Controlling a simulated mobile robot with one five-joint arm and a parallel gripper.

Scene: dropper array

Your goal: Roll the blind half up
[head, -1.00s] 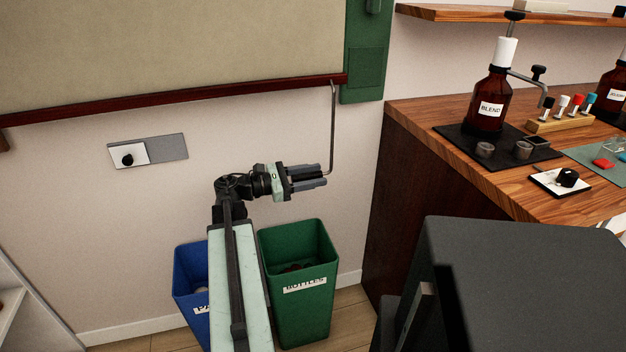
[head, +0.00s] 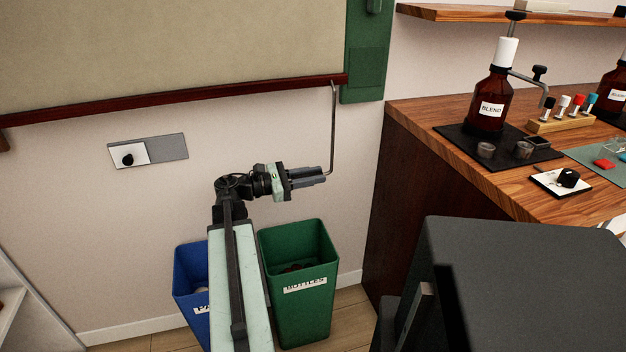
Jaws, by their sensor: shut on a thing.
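The blind (head: 170,50) is a beige sheet with a dark red-brown bottom bar (head: 180,100). It hangs at the upper left, above the wall plate. A thin grey crank rod (head: 333,125) hangs at the right end of the bar and bends toward my gripper at its lower end. My gripper (head: 322,175) is shut on the lower end of this rod, below the bar's right end. The fingers hide part of the rod's end. The top of the blind is out of view.
A green panel (head: 363,85) stands right of the blind. A wall plate with a black knob (head: 128,159) is below it. A blue bin (head: 190,270) and green bin (head: 318,260) stand under my arm. A wooden counter (head: 420,115) with bottles is at the right.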

